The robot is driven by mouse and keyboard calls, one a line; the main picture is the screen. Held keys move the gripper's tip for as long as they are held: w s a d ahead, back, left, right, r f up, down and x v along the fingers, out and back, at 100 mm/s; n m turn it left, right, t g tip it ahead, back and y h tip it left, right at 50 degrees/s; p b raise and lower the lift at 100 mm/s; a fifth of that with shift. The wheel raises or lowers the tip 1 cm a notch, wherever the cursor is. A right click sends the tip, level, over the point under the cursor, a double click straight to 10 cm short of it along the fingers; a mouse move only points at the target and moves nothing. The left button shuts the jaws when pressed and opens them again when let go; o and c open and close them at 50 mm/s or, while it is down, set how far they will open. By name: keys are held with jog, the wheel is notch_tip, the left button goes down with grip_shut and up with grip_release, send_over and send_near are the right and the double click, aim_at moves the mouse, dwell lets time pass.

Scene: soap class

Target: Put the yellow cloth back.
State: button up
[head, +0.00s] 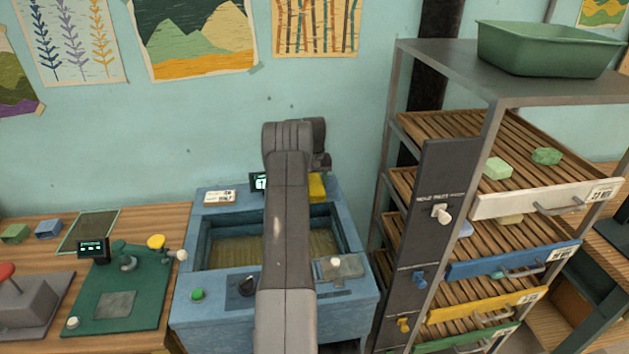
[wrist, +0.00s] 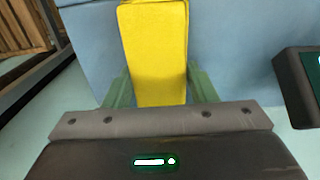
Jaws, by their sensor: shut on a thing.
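The yellow cloth (wrist: 157,50) is a folded yellow strip between the two green fingers of my gripper (wrist: 158,85) in the wrist view. My gripper is shut on it. In the head view the cloth (head: 317,187) shows at the back right corner of the blue basin unit (head: 208,225), just right of my arm. Behind the cloth the wrist view shows the unit's blue surface (wrist: 235,45). My arm hides the gripper itself in the head view. I cannot tell whether the cloth touches the blue surface.
A small dark display (head: 258,183) stands on the unit's back ledge, left of my arm. A white label card (head: 220,196) lies farther left. A drying rack (head: 505,100) with slatted shelves stands close on the right. A wooden bench (head: 150,220) is on the left.

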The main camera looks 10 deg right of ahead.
aim_at(315, 183)
jog(key=o, duration=0.6)
jog(key=shift+f, duration=0.1)
jog(key=o, duration=0.4)
jog(key=shift+o, duration=0.2)
notch_tip(315, 183, up, 12)
jog(key=b, duration=0.2)
jog(key=shift+r, duration=0.2)
